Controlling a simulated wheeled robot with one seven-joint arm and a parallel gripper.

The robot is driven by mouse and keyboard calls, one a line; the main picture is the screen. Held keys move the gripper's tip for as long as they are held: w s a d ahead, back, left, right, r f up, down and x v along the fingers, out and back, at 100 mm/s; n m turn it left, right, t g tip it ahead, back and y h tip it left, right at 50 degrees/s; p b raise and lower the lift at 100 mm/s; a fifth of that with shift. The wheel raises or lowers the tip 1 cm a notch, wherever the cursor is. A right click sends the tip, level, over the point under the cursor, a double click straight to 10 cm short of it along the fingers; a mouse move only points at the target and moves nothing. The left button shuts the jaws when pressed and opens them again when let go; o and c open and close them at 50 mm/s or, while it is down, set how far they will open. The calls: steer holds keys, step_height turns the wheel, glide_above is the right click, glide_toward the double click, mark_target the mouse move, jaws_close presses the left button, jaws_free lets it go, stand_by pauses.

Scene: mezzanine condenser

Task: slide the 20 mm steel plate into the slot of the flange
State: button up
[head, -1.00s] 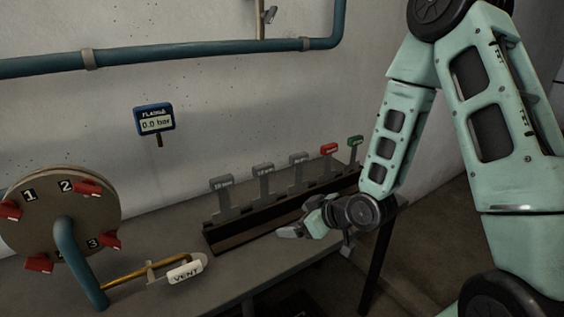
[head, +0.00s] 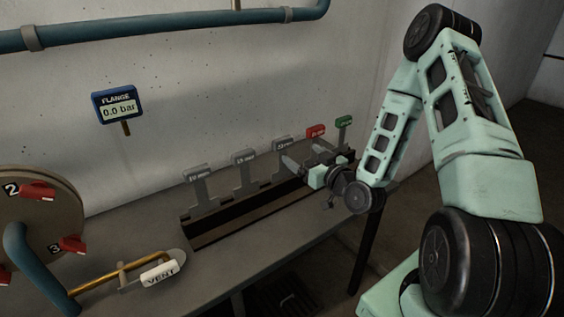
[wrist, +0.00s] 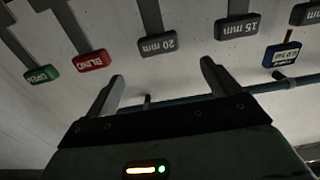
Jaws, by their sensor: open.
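The 20 mm steel plate (head: 284,145) stands upright in the rack, third from the left, with a grey tag on its stem. In the wrist view its tag (wrist: 158,43) and stem show upside down, between and beyond my fingertips. My gripper (wrist: 162,72) is open and empty, apart from the tag. In the head view my gripper (head: 300,168) is in front of the rack near this plate and hides part of it. The flange (head: 35,215) is a round disc with red numbered fittings, cut by the left edge. Its slot cannot be made out.
The rack (head: 205,236) also holds plates tagged 10 mm (head: 197,175), 15 mm (head: 243,157), red BLIND (head: 316,131) and green OPEN (head: 344,121). A gauge (head: 117,104) reads 0.0 bar. A VENT handle (head: 160,272) lies between flange and rack. The bench front is clear.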

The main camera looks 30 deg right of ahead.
mark_target(279, 139)
steer(key=w+p, duration=0.1)
steer(key=w, duration=0.2)
steer(key=w+p, duration=0.1)
steer(key=w, duration=0.2)
steer(key=shift+w+a+r, duration=0.15)
steer(key=shift+w+r, duration=0.05)
steer(key=shift+w+f+p, duration=0.25)
steer(key=shift+w+p, duration=0.5)
steer(key=shift+w, duration=0.9)
steer(key=shift+w+f+p, duration=0.2)
steer(key=shift+w+p, duration=0.55)
steer(key=shift+w, duration=0.85)
steer(key=c, duration=1.6)
